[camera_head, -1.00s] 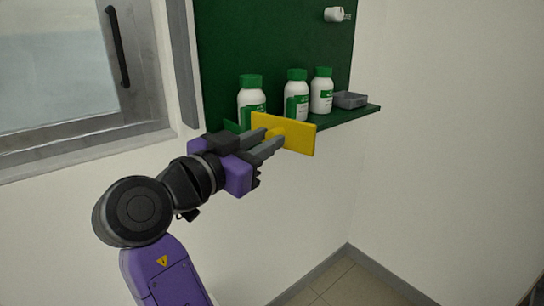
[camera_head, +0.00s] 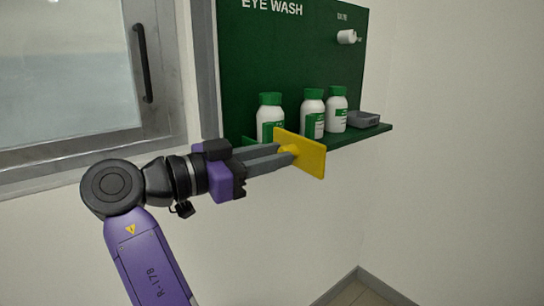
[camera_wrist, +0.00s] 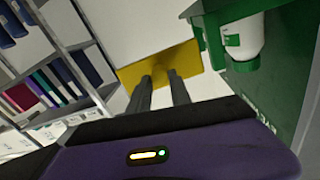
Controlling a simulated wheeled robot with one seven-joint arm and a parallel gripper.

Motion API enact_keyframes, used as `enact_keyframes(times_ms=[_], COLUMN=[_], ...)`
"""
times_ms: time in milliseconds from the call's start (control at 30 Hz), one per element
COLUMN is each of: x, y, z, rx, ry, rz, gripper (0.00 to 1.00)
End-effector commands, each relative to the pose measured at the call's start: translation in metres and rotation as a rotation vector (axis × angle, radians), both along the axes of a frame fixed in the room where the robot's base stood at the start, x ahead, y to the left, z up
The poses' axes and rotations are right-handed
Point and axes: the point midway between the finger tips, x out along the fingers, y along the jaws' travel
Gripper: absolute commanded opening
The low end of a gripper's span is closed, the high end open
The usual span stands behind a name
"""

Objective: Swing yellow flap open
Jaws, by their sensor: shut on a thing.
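The yellow flap (camera_head: 311,156) is a flat plate with a small knob on its face, at the front of the green eye wash shelf. It stands out from the shelf's front edge. My gripper (camera_head: 285,155) is shut on the flap's knob, its two grey fingers reaching in from the left. In the wrist view the flap (camera_wrist: 200,62) lies past the fingertips (camera_wrist: 160,78), which touch its knob. The flap's hinge is hidden.
White bottles with green caps (camera_head: 313,112) stand on the shelf behind the flap. A grey box (camera_head: 362,119) sits at the shelf's right end and a white knob (camera_head: 346,37) is on the green board (camera_head: 300,55). A window (camera_head: 65,75) is at left. Below is bare wall.

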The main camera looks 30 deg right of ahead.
Motion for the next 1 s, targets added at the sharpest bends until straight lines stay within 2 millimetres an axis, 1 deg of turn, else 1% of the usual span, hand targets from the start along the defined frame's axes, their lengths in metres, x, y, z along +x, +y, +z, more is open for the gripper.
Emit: enact_keyframes(times_ms=[33, 133, 167, 200, 267, 567, 667, 767, 1000], x=[0.000, 0.000, 0.000, 0.000, 0.000, 0.000, 0.000, -0.001, -0.006], y=[-0.001, -0.001, -0.001, 0.000, 0.000, 0.000, 0.005, 0.018, 0.057], z=[-0.004, -0.004, -0.004, -0.004, -0.004, -0.002, -0.001, -0.001, -0.002], rx=[0.006, 0.006, 0.006, 0.006, 0.005, 0.002, 0.002, 0.000, 0.001], ry=[0.007, 0.007, 0.007, 0.007, 0.007, 0.003, 0.002, 0.003, 0.004], rz=[-0.002, -0.001, -0.001, -0.001, -0.001, 0.000, 0.001, 0.004, 0.002], gripper=[0.00, 0.00, 0.27, 0.34, 0.46, 0.47, 0.47, 0.47, 0.47])
